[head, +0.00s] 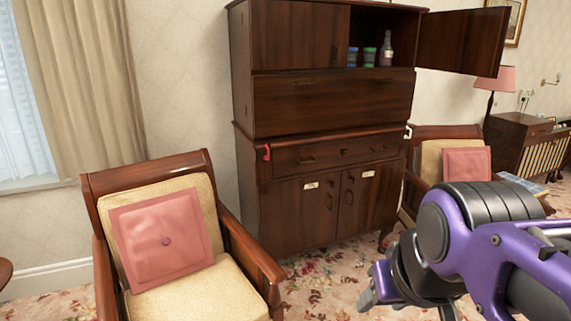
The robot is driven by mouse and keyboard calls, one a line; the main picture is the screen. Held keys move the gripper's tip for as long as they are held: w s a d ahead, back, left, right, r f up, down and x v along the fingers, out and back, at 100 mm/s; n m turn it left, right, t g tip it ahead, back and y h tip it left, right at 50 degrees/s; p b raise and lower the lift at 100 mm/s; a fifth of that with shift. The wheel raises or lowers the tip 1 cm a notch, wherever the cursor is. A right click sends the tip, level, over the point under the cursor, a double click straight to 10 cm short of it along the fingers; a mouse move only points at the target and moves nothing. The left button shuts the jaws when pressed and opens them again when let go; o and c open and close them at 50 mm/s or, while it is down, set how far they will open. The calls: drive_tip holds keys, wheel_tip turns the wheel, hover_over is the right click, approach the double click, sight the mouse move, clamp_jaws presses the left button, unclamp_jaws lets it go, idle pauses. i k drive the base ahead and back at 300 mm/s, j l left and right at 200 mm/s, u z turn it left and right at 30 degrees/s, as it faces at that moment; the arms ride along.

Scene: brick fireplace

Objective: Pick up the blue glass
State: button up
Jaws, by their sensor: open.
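The blue glass (352,57) stands upright in the open upper right compartment of a tall dark wooden cabinet (330,103). A green glass (369,57) stands just to its right, and a bottle (386,49) stands right of that. My gripper (372,291) is low at the lower right of the head view, in front of the cabinet and well below and apart from the blue glass. Its jaws are open, and nothing shows between them. My purple and black arm hides part of the gripper.
The cabinet's right upper door (461,40) is swung open to the right. An armchair (190,240) with a pink cushion stands at the front left. Another armchair (424,170) stands right of the cabinet. Flowered carpet (310,272) lies open before the cabinet.

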sight(352, 55)
drive_tip(key=i+z, duration=0.35)
drive_tip(key=i, duration=0.15)
drive_tip(key=i+z, duration=0.35)
drive_tip(key=i, duration=0.2)
drive_tip(key=i+l, duration=0.1)
drive_tip(key=i, duration=0.45)
drive_tip(key=i+l+u, duration=0.1)
drive_tip(key=i, duration=0.45)
